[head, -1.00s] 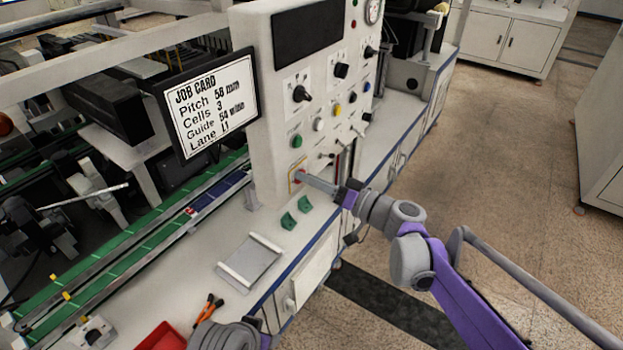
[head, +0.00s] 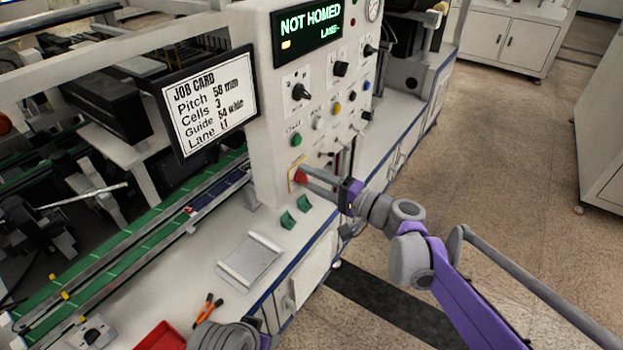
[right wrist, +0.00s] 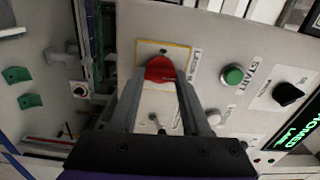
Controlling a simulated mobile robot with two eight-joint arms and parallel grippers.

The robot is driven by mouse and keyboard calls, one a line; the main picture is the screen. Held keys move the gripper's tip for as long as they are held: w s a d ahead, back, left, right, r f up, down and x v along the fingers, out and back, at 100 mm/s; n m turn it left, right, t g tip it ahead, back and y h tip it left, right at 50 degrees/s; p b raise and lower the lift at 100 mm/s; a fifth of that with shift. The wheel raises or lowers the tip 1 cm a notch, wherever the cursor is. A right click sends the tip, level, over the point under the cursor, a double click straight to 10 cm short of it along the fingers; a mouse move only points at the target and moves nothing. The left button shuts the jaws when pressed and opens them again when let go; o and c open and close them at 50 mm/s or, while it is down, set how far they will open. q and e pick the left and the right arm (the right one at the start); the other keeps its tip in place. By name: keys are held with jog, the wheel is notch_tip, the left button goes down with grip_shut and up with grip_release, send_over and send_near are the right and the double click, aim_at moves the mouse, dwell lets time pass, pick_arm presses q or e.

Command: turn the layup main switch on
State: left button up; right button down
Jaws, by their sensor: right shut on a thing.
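The red main switch (head: 299,175) sits low on the white control panel, on a plate with a yellow border. It also shows in the right wrist view (right wrist: 160,68). My right gripper (head: 306,177) is shut on the red switch, with one finger on each side of it in the right wrist view (right wrist: 160,80). The panel display (head: 308,27) is lit and reads "NOT HOMED" and "LANE-".
A green button (head: 296,140), black knobs and small toggles sit close above and beside the switch. A job card screen (head: 208,100) stands left of the panel. Green blocks (head: 288,220), a metal tray (head: 250,260) and a red bin (head: 162,338) lie on the bench.

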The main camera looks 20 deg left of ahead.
jog(key=shift+m, duration=0.4)
jog(key=shift+c, duration=1.8)
grip_release()
jog(key=v, duration=1.1)
